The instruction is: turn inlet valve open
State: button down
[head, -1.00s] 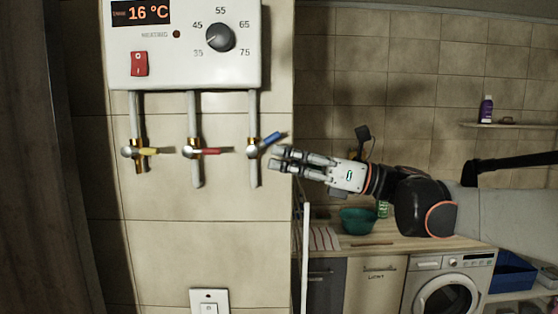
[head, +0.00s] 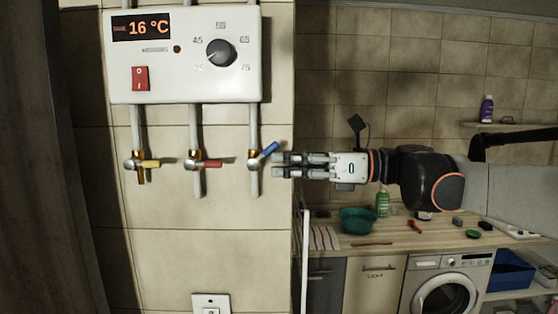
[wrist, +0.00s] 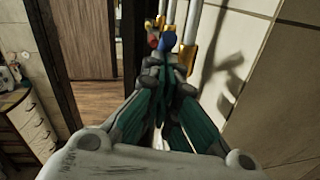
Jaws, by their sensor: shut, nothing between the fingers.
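Three brass valves sit on pipes under a white water heater (head: 190,85). The yellow handle (head: 150,163) and the red handle (head: 208,163) point level to the right. The blue handle (head: 269,150) on the right pipe slants up to the right; it also shows in the wrist view (wrist: 167,44). No label shows which valve is the inlet. My gripper (head: 279,165) is shut and empty, level, with its fingertips just right of and below the blue handle. I cannot tell whether they touch. In the wrist view the fingertips (wrist: 168,62) point toward the blue handle.
The heater display reads 16 °C, above a red switch (head: 140,78) and a dial (head: 220,52). The tiled wall's edge lies just right of the valves. A counter with a green bowl (head: 359,220) and a washing machine (head: 447,286) stand behind my arm.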

aim_at(268, 150)
jog(key=r+h+p, duration=0.1)
jog(key=p, duration=0.1)
jog(key=r+h+p, duration=0.1)
jog(key=h, duration=0.1)
jog(key=r+h+p, duration=0.1)
jog(key=p, duration=0.1)
jog(key=shift+a+r+n+g+p, duration=0.15)
jog(key=shift+a+n+g+p, duration=0.15)
jog(key=shift+p, duration=0.05)
jog(key=h+p, duration=0.1)
jog(key=h, duration=0.1)
jog(key=a+r+h+p, duration=0.1)
jog(key=p, duration=0.1)
jog(key=shift+h, duration=0.4)
jog(key=shift+a+r, duration=0.15)
jog(key=shift+a, duration=0.1)
